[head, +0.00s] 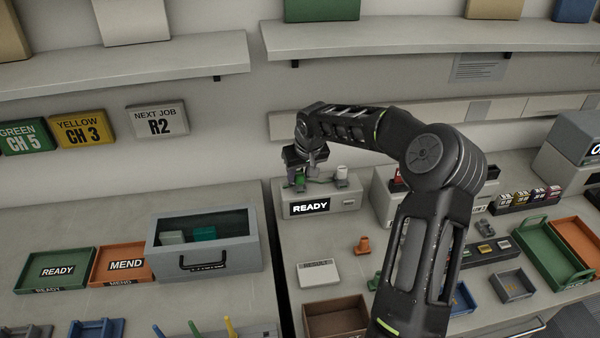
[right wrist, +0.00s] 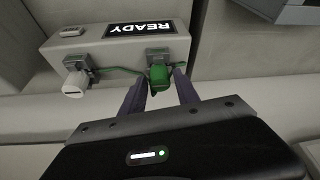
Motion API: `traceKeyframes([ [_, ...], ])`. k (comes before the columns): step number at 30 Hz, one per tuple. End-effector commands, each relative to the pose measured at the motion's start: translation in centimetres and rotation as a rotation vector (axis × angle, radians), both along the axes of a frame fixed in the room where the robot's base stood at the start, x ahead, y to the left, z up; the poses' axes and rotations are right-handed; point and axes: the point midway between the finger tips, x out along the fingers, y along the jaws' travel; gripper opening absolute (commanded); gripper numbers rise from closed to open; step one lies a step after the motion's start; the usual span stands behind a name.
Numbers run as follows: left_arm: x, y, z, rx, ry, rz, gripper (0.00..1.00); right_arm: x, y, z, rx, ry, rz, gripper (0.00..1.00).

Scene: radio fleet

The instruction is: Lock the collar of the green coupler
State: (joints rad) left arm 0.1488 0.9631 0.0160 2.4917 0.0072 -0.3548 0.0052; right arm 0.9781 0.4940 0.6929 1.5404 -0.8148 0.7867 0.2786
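In the head view the coupler (head: 299,181) is small and partly covered by my right gripper (head: 302,168). In the right wrist view the two purple-grey fingers of my right gripper (right wrist: 161,88) stand on either side of the coupler. I cannot tell whether they press on it. The collar's position is too small to read. My left gripper is out of view.
A white coupler (right wrist: 75,85) sits beside the green one on the READY box (right wrist: 105,52). An orange piece (head: 363,246), a RESULT box (head: 319,272) and a brown tray (head: 336,318) are in front. A lidded grey case (head: 205,262) stands to the left.

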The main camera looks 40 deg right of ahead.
Motion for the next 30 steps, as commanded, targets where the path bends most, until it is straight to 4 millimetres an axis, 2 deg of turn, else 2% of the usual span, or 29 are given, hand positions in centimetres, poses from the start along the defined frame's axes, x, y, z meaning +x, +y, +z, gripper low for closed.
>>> traceKeyframes([
  [2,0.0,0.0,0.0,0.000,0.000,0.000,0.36,0.0,0.0,0.0,0.000,0.000,0.000,0.30],
  [13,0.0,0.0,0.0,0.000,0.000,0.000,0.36,0.0,0.0,0.0,0.000,0.000,0.000,0.00],
  [23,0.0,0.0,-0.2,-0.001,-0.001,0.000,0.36,0.0,0.0,-0.1,0.000,0.000,-0.007,0.00],
  [30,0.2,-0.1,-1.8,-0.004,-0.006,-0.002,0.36,0.1,0.1,-0.4,-0.001,-0.001,-0.072,0.00],
])
